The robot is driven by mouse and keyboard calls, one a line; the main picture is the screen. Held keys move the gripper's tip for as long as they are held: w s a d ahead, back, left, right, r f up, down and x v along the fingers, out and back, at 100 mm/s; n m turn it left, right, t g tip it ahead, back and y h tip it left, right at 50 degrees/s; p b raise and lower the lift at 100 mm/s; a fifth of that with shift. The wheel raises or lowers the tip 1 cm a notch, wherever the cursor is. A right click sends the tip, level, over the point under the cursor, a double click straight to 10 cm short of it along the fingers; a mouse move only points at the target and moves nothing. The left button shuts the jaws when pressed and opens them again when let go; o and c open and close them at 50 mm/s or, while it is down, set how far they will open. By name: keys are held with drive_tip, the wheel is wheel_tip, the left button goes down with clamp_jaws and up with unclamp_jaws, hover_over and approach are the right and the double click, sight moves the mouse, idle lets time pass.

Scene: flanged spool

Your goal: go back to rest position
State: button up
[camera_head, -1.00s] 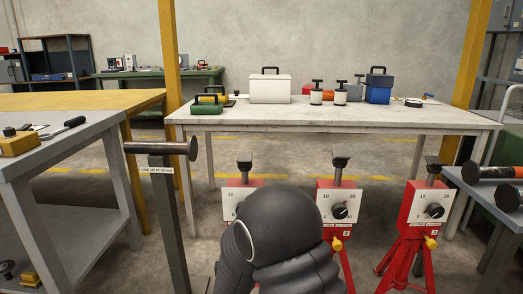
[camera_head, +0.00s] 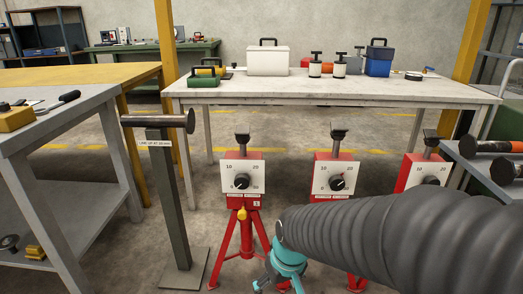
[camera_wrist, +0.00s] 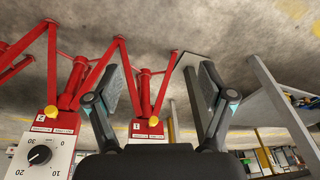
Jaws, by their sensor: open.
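My gripper (camera_wrist: 160,90) is open in the wrist view, with nothing between its two fingers. In the head view my dark ribbed arm reaches in from the right, and a teal part at its end shows low in the middle. A dark flanged bar (camera_head: 155,121) lies across the top of a grey post (camera_head: 171,200) with a label, left of my arm and apart from it. Red jack stands with white dials stand behind my arm: a left one (camera_head: 242,178), a middle one (camera_head: 334,178) and a right one (camera_head: 417,172), partly covered by my arm.
A long pale table (camera_head: 330,90) behind holds a white box (camera_head: 267,61), a blue box (camera_head: 379,65) and a green case (camera_head: 203,81). A grey workbench (camera_head: 70,122) stands left. Dark cylindrical parts (camera_head: 490,146) lie on a bench at right. Floor between post and workbench is clear.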

drive_tip(key=s+d+r+m+t+h, duration=0.1)
drive_tip(key=s+d+r+m+t, duration=0.2)
drive_tip(key=s+d+r, duration=0.6)
drive_tip(key=d+r+m, duration=0.1)
drive_tip(key=d+r, duration=0.2)
drive_tip(key=shift+s+r+h, duration=0.15)
drive_tip(key=shift+s+h, duration=0.1)
drive_tip(key=shift+h, duration=0.05)
drive_tip(key=shift+d, duration=0.1)
idle(1.2)
